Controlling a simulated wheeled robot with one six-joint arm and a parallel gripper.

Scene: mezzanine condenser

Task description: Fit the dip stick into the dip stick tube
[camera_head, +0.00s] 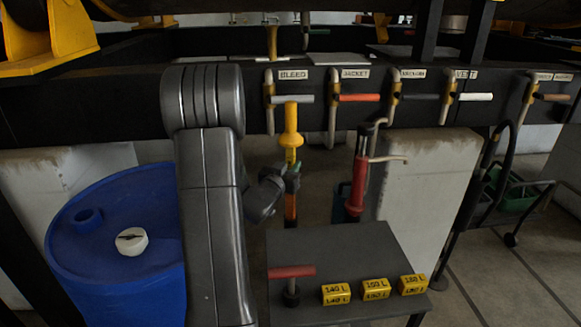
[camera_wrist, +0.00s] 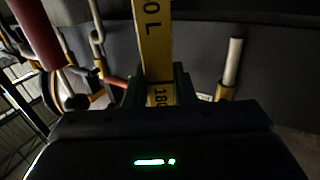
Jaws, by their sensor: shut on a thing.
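My gripper (camera_head: 291,180) is shut on a flat yellow strip with black litre marks, the dip stick (camera_wrist: 153,45), seen close up in the wrist view. The dark fingers (camera_wrist: 158,85) close on either side of it, near a "180" mark. In the head view a yellow upright piece with a wider collar (camera_head: 291,138) stands in line just above the fingers. A darker orange length (camera_head: 290,208) shows just below them. I cannot make out the dip stick tube for certain, or whether the stick touches it.
A dark table (camera_head: 340,250) bears a red T-handle (camera_head: 291,272) and yellow litre blocks (camera_head: 375,289). A blue drum (camera_head: 115,260) stands left. A red pump (camera_head: 357,187) is to the right. Labelled valves, including a red-handled one (camera_head: 357,98), line the dark beam behind.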

